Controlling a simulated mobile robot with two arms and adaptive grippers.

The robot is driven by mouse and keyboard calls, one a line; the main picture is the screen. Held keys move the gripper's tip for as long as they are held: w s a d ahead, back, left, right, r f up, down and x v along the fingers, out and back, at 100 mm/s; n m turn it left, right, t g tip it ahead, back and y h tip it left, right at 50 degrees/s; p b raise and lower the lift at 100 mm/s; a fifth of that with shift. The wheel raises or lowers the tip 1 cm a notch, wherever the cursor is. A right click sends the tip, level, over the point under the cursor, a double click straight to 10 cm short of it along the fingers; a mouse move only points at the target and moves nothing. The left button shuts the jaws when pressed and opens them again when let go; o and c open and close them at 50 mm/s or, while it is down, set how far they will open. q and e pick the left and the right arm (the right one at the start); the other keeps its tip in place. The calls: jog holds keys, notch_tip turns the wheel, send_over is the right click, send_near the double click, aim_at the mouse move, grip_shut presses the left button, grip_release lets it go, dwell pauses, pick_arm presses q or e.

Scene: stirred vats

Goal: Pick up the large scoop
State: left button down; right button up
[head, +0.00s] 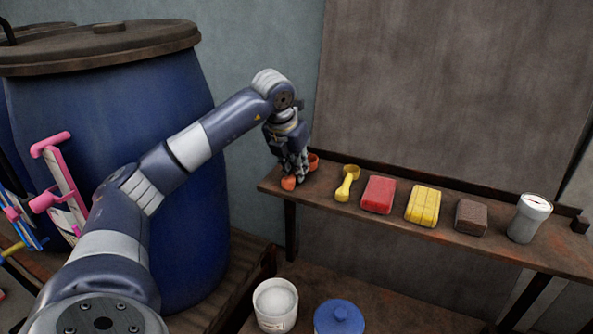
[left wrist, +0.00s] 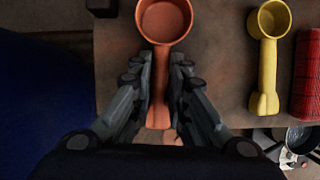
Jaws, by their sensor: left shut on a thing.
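The large scoop is the orange-red one, with a round cup and a straight handle. In the left wrist view the orange scoop (left wrist: 164,20) lies between the fingers of my left gripper (left wrist: 161,88), which is shut on its handle. In the head view the left gripper (head: 292,168) is at the left end of the shelf, and the orange scoop (head: 289,183) shows partly around the fingers. I cannot tell whether the scoop still touches the shelf. A smaller yellow scoop (head: 347,184) lies just to the right; it also shows in the left wrist view (left wrist: 268,55). My right gripper is not in view.
The wooden shelf (head: 317,196) also holds a red block (head: 378,195), a yellow block (head: 423,206), a brown block (head: 471,216) and a white canister (head: 529,218). A blue vat (head: 190,225) stands close on the left. A white tub (head: 275,306) and blue lid (head: 339,318) are below.

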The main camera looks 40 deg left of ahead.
pick_arm(q)
jog(key=shift+r, duration=0.1)
jog(key=shift+r+b, duration=0.3)
jog(key=shift+r, duration=0.35)
notch_tip(320, 180, up, 2)
jog(key=shift+r+b, duration=0.1)
jog(key=shift+b, duration=0.3)
jog(key=s+d+r+b, duration=0.1)
jog(key=s+d+b, duration=0.4)
jog(key=s, duration=0.9)
jog(key=shift+s+d, duration=0.35)
jog(key=shift+d, duration=0.35)
jog(key=shift+r, duration=0.1)
